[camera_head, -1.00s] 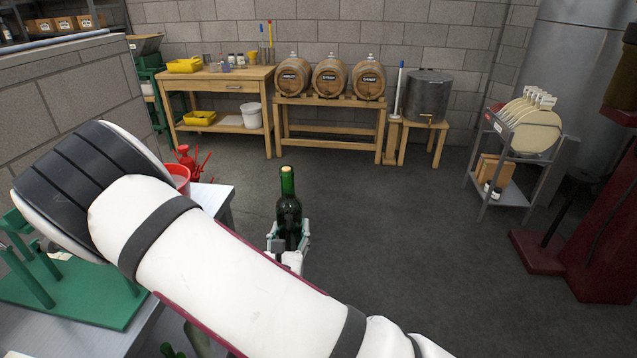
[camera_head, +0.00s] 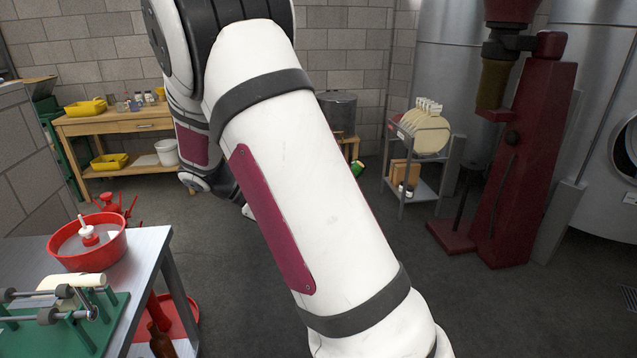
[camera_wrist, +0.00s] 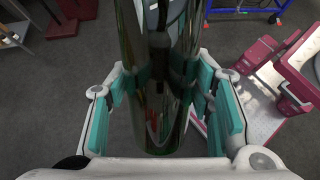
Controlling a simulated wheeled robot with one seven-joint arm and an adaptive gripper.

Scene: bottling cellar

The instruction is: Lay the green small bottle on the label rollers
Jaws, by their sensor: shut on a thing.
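The green small bottle (camera_wrist: 160,95) is between the teal-padded fingers of my gripper (camera_wrist: 165,100) in the wrist view. The gripper is shut on it. The bottle runs out of the top of that view, so its upper part is not seen. The label rollers (camera_head: 52,304) are at the lower left of the head view, on a green base (camera_head: 85,335) on a metal table. Grey rollers and a pale roll show on it. The bottle is apart from them.
A red basin (camera_head: 90,254) stands behind the rollers on the metal table (camera_head: 142,258). A brown bottle (camera_head: 160,342) stands below the table edge. A wooden bench (camera_head: 125,124) is at the back. A grey rack (camera_head: 407,178) and a dark red machine (camera_head: 525,165) stand right. Floor between is clear.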

